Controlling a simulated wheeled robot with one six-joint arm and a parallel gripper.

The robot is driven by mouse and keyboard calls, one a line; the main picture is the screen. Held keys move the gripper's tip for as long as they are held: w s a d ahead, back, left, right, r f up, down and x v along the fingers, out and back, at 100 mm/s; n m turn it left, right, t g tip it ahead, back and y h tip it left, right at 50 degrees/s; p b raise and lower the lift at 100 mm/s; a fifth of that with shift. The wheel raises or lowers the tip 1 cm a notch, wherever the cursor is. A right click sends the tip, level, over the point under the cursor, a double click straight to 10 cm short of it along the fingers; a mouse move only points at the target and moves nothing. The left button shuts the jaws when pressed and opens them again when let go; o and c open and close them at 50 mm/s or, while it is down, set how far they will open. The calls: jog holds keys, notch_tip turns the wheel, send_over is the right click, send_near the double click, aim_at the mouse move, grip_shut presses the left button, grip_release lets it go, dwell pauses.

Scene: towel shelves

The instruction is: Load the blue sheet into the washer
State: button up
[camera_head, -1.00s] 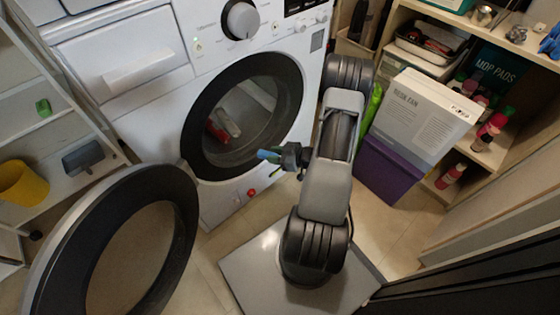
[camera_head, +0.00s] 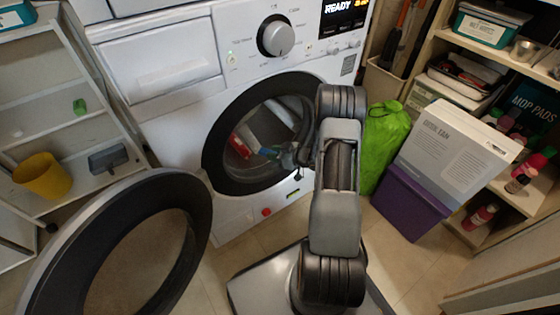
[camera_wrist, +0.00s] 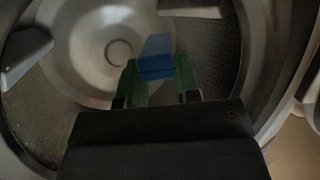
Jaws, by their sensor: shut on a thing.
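The washer (camera_head: 180,125) stands at the back with its round door (camera_head: 110,260) swung open to the left. My gripper (camera_head: 278,152) is at the drum opening (camera_head: 220,150). In the wrist view, my gripper (camera_wrist: 155,82) has its green fingers shut on the blue sheet (camera_wrist: 156,58), a small folded blue block. The sheet points into the grey drum (camera_wrist: 85,50). In the head view the blue sheet (camera_head: 268,152) shows as a small patch at the fingertips. A red and a white shape (camera_head: 240,146) show in the opening.
Shelves with a yellow cup (camera_head: 42,176) are at the left. More shelves with bottles are at the right.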

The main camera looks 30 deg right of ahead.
jog(key=w+a+b, duration=0.1)
jog(key=w+b, duration=0.1)
jog(key=w, duration=1.3)
jog(key=shift+a+b, duration=0.35)
jog(key=shift+a, duration=0.05)
jog(key=shift+w, duration=0.15)
jog(key=o, duration=1)
jog(key=shift+c, duration=0.2)
jog(key=s+d+r+p, duration=0.2)
jog(key=s+p, duration=0.6)
jog(key=s, duration=1.2)
jog(key=shift+d, duration=0.15)
